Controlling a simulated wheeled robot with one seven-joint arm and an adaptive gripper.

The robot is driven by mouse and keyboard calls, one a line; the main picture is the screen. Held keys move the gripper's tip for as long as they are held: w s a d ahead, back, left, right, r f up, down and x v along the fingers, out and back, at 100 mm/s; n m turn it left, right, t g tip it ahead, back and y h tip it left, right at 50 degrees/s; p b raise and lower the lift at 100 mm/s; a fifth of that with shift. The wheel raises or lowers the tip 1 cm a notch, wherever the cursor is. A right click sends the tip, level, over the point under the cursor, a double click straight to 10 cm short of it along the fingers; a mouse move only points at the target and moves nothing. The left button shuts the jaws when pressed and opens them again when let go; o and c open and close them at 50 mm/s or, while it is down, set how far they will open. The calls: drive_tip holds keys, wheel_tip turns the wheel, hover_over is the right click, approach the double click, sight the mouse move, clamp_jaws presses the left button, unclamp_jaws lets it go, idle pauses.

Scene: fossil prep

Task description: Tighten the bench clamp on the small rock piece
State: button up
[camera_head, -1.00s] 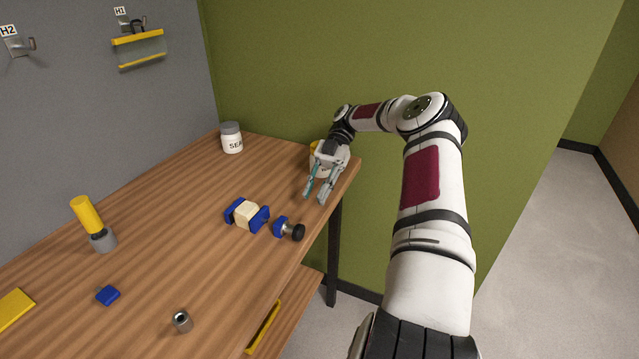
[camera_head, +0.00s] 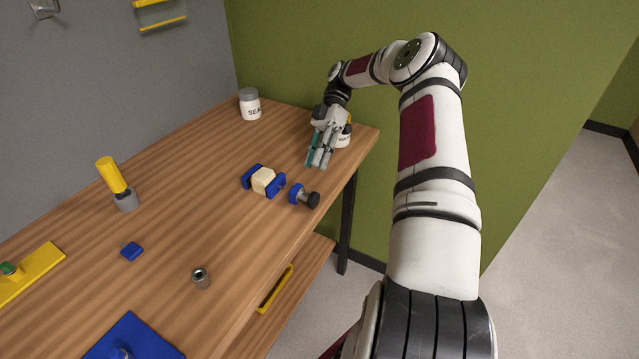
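The small rock piece (camera_head: 263,180) is a cream block between the blue jaws of the bench clamp (camera_head: 251,175) on the wooden bench. The clamp's blue screw block (camera_head: 296,193) and black knob (camera_head: 313,200) are on its right, toward the bench's front edge. I cannot tell whether both jaws press on the rock. My gripper (camera_head: 319,165) is above the bench, behind and to the right of the clamp, pointing down. Its two fingers look slightly apart with nothing seen between them. It is not touching the knob.
A white labelled jar (camera_head: 250,106) stands at the back, and another jar (camera_head: 343,136) is partly behind my gripper. A yellow-handled tool (camera_head: 112,178) stands in a grey holder. A small blue block (camera_head: 132,251), a metal cylinder (camera_head: 202,279), a yellow plate (camera_head: 38,272) and a blue plate (camera_head: 130,340) lie nearer.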

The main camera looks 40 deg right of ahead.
sight(313, 194)
drive_tip(key=a+m+h, duration=0.1)
drive_tip(key=a+m, duration=0.1)
drive_tip(key=m, duration=0.1)
drive_tip(key=a+m+h+p, duration=0.1)
drive_tip(key=m, duration=0.2)
drive_tip(key=a+m+h, duration=0.1)
drive_tip(key=a+m, duration=0.1)
drive_tip(key=m, duration=0.1)
drive_tip(key=shift+s+a+r+h+p, duration=0.15)
drive_tip(key=shift+a+r+h+p, duration=0.15)
drive_tip(key=shift+a+p, duration=0.1)
drive_tip(key=shift+s+a+m+h, duration=0.25)
drive_tip(key=shift+m+h, duration=0.15)
drive_tip(key=shift+m, duration=0.6)
drive_tip(key=s+r+m+t+h+p, duration=0.5)
drive_tip(key=r+m, duration=0.3)
drive_tip(key=m, duration=1.2)
drive_tip(key=shift+h, duration=0.3)
drive_tip(key=f, duration=0.6)
drive_tip(key=f+p, duration=0.1)
drive_tip(key=f, duration=0.6)
drive_tip(key=shift+s+d+f, duration=0.1)
drive_tip(key=shift+s, duration=0.1)
clamp_jaws()
